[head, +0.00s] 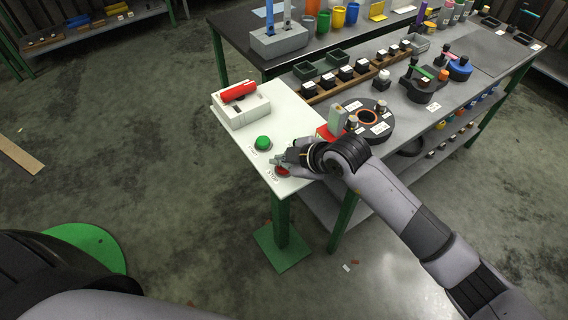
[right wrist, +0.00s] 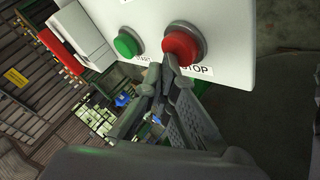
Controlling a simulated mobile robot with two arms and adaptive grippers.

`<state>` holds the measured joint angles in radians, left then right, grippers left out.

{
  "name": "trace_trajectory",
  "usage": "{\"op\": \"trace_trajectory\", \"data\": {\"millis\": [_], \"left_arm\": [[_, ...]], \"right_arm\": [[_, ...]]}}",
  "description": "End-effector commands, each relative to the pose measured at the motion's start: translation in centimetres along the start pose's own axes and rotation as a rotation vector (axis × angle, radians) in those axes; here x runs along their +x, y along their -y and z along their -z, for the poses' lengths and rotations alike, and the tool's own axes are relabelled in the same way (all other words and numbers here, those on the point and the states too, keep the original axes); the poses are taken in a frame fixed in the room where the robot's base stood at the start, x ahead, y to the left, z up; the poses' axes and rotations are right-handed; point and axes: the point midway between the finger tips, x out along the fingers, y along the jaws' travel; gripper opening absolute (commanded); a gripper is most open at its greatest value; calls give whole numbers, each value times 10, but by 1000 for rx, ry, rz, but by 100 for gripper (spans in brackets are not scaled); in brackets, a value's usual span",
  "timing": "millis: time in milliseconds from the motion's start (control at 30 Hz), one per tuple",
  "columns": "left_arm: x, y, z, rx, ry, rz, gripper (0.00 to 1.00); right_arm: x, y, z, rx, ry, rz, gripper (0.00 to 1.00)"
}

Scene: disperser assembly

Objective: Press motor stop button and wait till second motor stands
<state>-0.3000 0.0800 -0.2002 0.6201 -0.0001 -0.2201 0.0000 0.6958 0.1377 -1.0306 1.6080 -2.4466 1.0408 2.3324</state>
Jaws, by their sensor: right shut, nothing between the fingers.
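The red stop button (head: 283,170) is on the front corner of a white panel (head: 283,105), beside a STOP label. My right gripper (head: 280,161) is shut and empty, with its fingertips at the red button and partly covering it. In the right wrist view the red button (right wrist: 184,44) stands just beyond the closed fingertips (right wrist: 170,62); I cannot tell whether they touch it. The green start button (head: 263,143) is further back on the panel and also shows in the right wrist view (right wrist: 127,43). My left gripper is not in view. I cannot make out a second motor for certain.
A white box with a red cylinder (head: 238,91) stands at the panel's back. Small black parts on wooden strips (head: 345,83) and coloured cups fill the table behind.

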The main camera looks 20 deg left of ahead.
Motion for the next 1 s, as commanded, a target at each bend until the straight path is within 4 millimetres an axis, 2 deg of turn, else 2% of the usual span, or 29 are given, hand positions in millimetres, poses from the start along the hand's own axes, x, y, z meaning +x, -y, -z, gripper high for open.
{"op": "trace_trajectory", "data": {"millis": [1000], "left_arm": [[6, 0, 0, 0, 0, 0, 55]], "right_arm": [[7, 6, -6, 1, 3, 4, 0]]}}
